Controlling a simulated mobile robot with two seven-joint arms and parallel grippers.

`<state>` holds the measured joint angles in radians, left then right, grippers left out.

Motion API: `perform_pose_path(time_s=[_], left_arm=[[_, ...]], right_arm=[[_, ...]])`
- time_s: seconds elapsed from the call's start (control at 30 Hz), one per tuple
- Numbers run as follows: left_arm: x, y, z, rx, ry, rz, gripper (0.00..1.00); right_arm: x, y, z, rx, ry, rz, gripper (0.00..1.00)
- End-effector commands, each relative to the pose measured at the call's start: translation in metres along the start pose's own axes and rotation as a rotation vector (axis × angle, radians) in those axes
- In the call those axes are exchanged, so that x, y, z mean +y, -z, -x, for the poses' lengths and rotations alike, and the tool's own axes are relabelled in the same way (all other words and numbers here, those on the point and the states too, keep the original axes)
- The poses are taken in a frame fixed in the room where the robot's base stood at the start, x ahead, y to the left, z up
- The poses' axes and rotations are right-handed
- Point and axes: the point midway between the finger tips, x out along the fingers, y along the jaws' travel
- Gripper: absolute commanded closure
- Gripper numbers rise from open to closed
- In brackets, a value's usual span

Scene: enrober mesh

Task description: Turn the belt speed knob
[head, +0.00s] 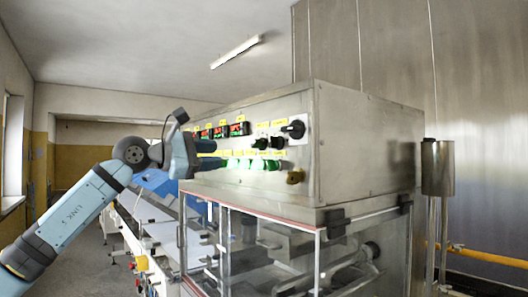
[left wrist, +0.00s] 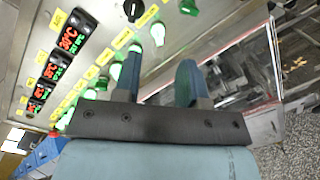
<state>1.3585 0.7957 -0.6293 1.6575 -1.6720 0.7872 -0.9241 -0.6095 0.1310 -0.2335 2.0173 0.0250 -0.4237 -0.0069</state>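The metal control panel carries a large black knob (head: 294,129) at its upper right and two smaller black knobs (head: 260,143) left of it. I cannot read which label marks the belt speed knob. In the left wrist view a black knob (left wrist: 134,10) shows at the top, with a green knob (left wrist: 189,6) to its right. My left gripper (head: 220,154) is close to the panel, left of the black knobs. In the left wrist view its two blue fingers (left wrist: 158,70) stand apart, with no object visibly held between them. Contact with the panel cannot be told. My right gripper is out of view.
Red and green displays (head: 221,131) and a row of lit green buttons run along the panel. A lit button (left wrist: 158,33) lies just beyond the fingers. Clear guards (head: 270,255) sit below. A metal cylinder (head: 437,167) stands at right.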

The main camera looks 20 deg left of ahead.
Motion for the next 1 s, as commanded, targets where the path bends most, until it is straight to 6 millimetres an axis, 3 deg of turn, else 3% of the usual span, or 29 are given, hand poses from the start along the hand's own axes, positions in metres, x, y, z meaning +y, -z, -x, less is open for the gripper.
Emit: perform_pose_path(time_s=[0.1,0.27,0.47,0.8,1.0], left_arm=[[0.025,-0.008,0.017,0.058,-0.036,-0.105,0.62],[0.035,-0.011,0.018,0.082,-0.047,-0.143,0.62],[0.037,-0.011,-0.012,0.077,-0.045,-0.140,0.62],[0.041,-0.005,-0.083,0.077,-0.045,-0.137,0.62],[0.042,-0.003,-0.108,0.078,-0.046,-0.138,0.62]], right_arm=[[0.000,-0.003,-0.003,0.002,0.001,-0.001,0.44],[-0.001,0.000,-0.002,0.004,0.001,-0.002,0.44],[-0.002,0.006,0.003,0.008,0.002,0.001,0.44],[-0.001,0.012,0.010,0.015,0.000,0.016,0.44],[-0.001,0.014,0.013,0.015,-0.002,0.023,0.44]])
